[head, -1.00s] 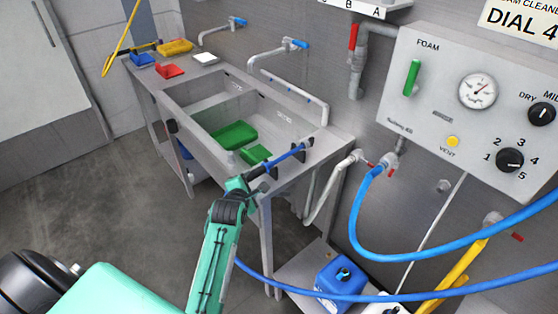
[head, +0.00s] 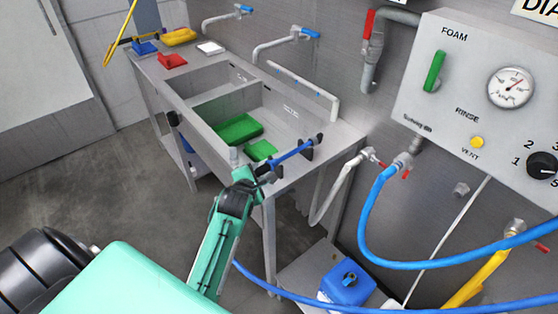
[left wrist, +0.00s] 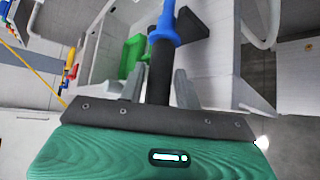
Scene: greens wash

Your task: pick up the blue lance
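The blue lance (head: 290,154) lies over the front right corner of the sink bench, by dark brackets (head: 308,153). Its black handle end is at my left gripper (head: 262,174). In the left wrist view, the black handle (left wrist: 160,75) runs between the two grey fingers of my left gripper (left wrist: 158,80), with the blue shaft (left wrist: 163,25) beyond. The gap between fingers and handle is very narrow, and I cannot tell whether they press on it. My right gripper is not in view.
The steel sink bench (head: 340,138) holds green items (head: 239,130) in its basin and red (head: 171,61) and yellow (head: 180,37) items at its far end. A blue hose (head: 365,215) loops at right below the foam panel (head: 470,80). A blue canister (head: 347,284) stands low.

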